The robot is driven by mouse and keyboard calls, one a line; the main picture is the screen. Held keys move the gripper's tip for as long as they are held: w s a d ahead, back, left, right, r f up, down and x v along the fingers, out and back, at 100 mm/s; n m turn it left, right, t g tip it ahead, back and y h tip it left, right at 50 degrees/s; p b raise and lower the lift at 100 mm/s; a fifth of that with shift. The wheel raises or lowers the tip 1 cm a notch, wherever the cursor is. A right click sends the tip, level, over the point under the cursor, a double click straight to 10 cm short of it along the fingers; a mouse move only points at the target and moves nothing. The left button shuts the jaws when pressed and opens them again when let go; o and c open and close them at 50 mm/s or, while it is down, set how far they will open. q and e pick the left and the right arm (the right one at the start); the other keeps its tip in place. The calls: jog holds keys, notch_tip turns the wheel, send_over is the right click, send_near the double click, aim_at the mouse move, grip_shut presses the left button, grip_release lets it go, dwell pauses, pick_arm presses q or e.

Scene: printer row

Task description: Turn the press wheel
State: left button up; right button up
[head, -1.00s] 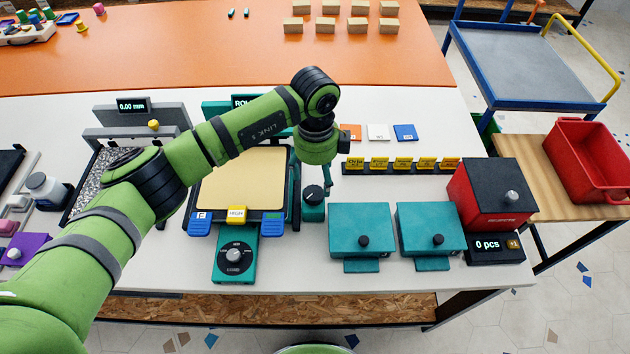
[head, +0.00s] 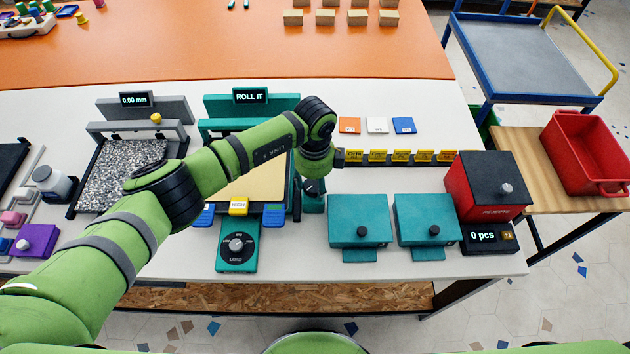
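The press has a teal frame with a display reading "ROLL IT" (head: 250,96) at its back and a cream bed (head: 240,186), partly hidden by my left arm. A small black knob on a teal block (head: 313,204), at the right front corner of the bed, looks like the press wheel. My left gripper (head: 315,176) is right over this knob, close to it or touching; I cannot tell which. Its fingers are mostly hidden under the wrist. My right gripper is out of view.
A teal dial box (head: 237,262) stands in front of the press. Two teal lidded boxes (head: 360,215) (head: 427,213) and a red and black bin (head: 487,185) stand to the right. Yellow tags (head: 400,157) line up behind them. A grey speckled tray (head: 120,178) is at left.

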pick_arm(q)
jog(key=shift+d, duration=0.15)
jog(key=shift+c, duration=0.9)
jog(key=shift+s, duration=0.1)
